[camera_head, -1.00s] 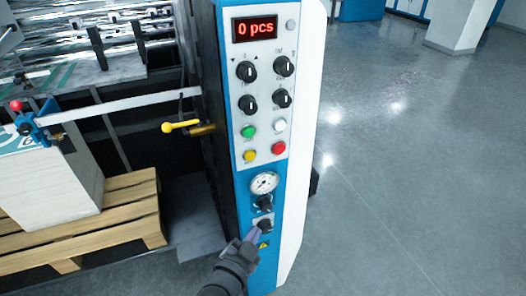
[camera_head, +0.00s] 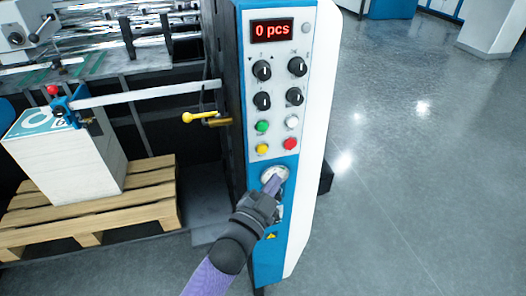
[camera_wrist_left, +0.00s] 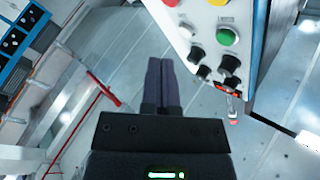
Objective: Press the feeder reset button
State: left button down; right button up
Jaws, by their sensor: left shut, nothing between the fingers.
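The control panel (camera_head: 276,95) has a green button (camera_head: 262,126) and a white button (camera_head: 292,123), with a yellow button (camera_head: 262,149) and a red button (camera_head: 290,144) below them. I cannot read which one is the feeder reset. My left gripper (camera_head: 273,184) is shut and empty, its fingertips in front of the gauge (camera_head: 274,172), below the buttons. In the left wrist view its fingers (camera_wrist_left: 163,80) are together, with the green button (camera_wrist_left: 228,37) and white button (camera_wrist_left: 186,30) up to their right. My right gripper is not in view.
Above the buttons are several black knobs (camera_head: 262,70) and a display (camera_head: 272,30) reading "0 pcs". A yellow-handled lever (camera_head: 200,117) sticks out left of the panel. A paper stack (camera_head: 70,165) stands on a wooden pallet (camera_head: 100,215). The floor to the right is clear.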

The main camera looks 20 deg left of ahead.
aim_at(262, 149)
pick_arm(q)
jog(key=shift+w+a+b, duration=0.35)
jog(key=shift+w+a, duration=0.3)
jog(key=shift+w, duration=0.25)
jog(key=shift+w+a+b, duration=0.4)
jog(key=shift+w+a, duration=0.2)
jog(key=shift+w, duration=0.35)
jog(key=shift+w+a+b, duration=0.35)
jog(key=shift+w+a, duration=0.3)
jog(key=shift+w, duration=0.25)
jog(key=shift+w+a, duration=0.25)
jog(key=shift+w, duration=0.1)
